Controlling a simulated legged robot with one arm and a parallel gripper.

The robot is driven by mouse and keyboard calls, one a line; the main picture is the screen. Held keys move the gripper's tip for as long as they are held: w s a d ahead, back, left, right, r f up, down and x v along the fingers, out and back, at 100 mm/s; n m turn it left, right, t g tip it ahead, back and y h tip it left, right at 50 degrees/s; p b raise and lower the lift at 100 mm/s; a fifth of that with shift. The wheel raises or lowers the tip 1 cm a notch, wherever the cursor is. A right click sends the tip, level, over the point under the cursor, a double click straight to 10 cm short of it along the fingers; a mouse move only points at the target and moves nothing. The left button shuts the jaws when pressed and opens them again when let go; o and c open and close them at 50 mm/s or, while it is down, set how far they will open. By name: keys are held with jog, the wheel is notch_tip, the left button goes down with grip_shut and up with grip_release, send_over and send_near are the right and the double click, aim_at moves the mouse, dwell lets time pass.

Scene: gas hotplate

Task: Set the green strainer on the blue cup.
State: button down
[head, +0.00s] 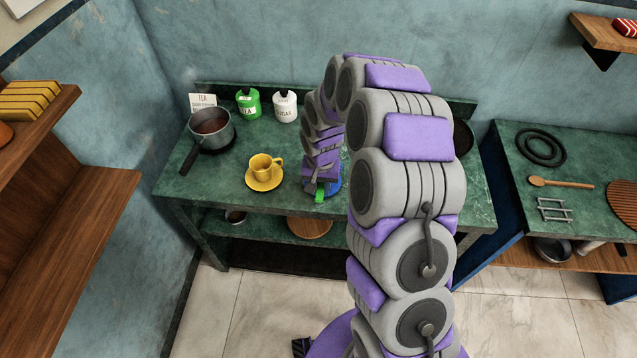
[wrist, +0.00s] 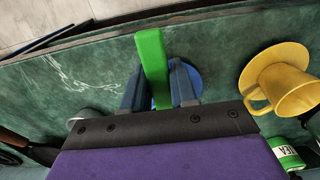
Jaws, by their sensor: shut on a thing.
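The green strainer shows in the head view (head: 320,193) as a small green piece at the end of my arm. In the wrist view a long green bar of it (wrist: 151,55) stands between the fingers. My gripper (wrist: 157,78) is shut on it, in the head view (head: 319,181) over the middle of the green counter. A round blue piece, cup or saucer, shows just behind the fingers in the wrist view (wrist: 191,73) and beside the gripper in the head view (head: 334,184). My gripper hides most of it. I cannot tell whether strainer and cup touch.
A yellow cup (head: 262,166) on a yellow saucer (head: 263,183) stands left of my gripper. A pot (head: 211,127) is at the back left, with a green tea tin (head: 248,104) and a white sugar tin (head: 286,106) behind. The counter's front left is clear.

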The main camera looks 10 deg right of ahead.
jog(key=shift+a+f, duration=0.1)
jog(key=shift+a, duration=0.25)
jog(key=shift+d+f, duration=0.1)
jog(key=shift+f, duration=0.05)
jog(key=shift+d+f, duration=0.2)
jog(key=shift+f, duration=0.1)
jog(key=c, duration=0.8)
grip_release()
jog(key=shift+a, duration=0.2)
